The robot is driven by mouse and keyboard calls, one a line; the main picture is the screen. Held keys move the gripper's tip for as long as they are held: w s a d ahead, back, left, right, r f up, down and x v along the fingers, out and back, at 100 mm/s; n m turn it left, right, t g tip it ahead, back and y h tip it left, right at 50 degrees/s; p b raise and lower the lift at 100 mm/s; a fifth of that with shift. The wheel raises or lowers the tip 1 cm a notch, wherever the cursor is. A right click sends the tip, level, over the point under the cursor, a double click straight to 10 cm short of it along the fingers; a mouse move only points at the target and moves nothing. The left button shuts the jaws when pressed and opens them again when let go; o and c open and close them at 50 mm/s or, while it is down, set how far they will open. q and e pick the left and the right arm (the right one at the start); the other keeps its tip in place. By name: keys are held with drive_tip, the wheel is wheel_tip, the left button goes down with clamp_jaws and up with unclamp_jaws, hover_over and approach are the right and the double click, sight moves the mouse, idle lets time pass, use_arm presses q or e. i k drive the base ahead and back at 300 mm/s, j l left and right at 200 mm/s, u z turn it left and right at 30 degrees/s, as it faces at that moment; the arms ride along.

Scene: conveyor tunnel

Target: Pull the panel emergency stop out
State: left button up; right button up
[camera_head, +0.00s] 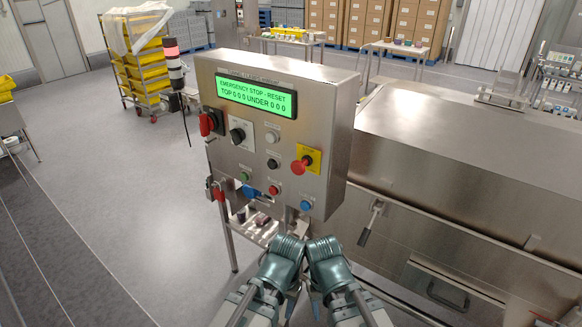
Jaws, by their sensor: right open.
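The control panel (225,140) is a steel box with a green display that reads "EMERGENCY STOP - RESET". Its emergency stop (300,167) is a red mushroom button on a yellow plate, at the right of the panel face. I cannot tell whether it is pressed in or out. My two arms come up from the bottom centre, below the panel and apart from the button. My right gripper (314,291) is open and low; its fingers are mostly hidden by the wrist. My left gripper's fingers are hidden behind its teal wrist links.
Other knobs and coloured buttons surround the stop, with a red switch (207,123) on the left side. The steel conveyor tunnel (450,150) fills the right, with a handle (370,224) on its side.

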sight(297, 166)
drive_tip(key=i+l+u, duration=0.1)
drive_tip(key=l+u, duration=0.15)
drive_tip(key=u, duration=0.15)
drive_tip(key=l+u, duration=0.25)
drive_tip(key=u, duration=0.15)
drive_tip(key=k+l+u, duration=0.2)
drive_tip(key=u, duration=0.3)
drive_tip(key=k+l+u, duration=0.2)
drive_tip(key=u, duration=0.25)
